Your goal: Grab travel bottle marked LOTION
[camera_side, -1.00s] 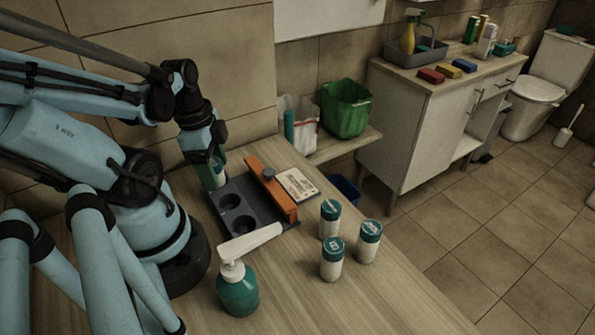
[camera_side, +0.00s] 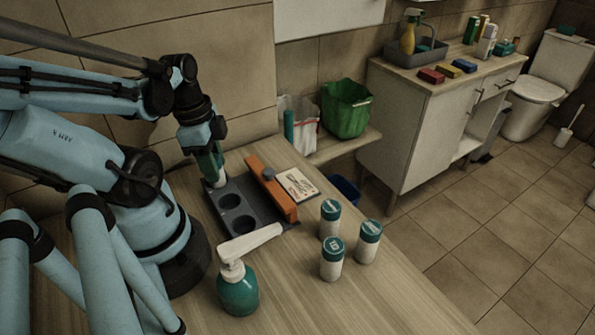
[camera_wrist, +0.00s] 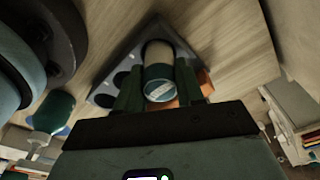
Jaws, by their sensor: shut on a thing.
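My gripper (camera_side: 214,168) is shut on a travel bottle at the far-left end of the dark rack. In the wrist view, the held bottle (camera_wrist: 159,56) shows a pale body and a teal cap with a round label, between the two green fingers (camera_wrist: 158,90). Its label is too small to read. The bottle's lower end is at the rack (camera_side: 266,228); I cannot tell whether it is inside a well. Three similar white bottles with teal caps stand right of the rack: one behind (camera_side: 330,219), one at right (camera_side: 368,241), one in front (camera_side: 332,260). Their cap labels are unreadable.
The rack has two empty wells and an orange bar (camera_side: 272,188) along its right side. A printed card (camera_side: 298,184) lies beyond it. A teal pump bottle (camera_side: 238,288) with a long white spout stands in front. The right front tabletop is clear.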

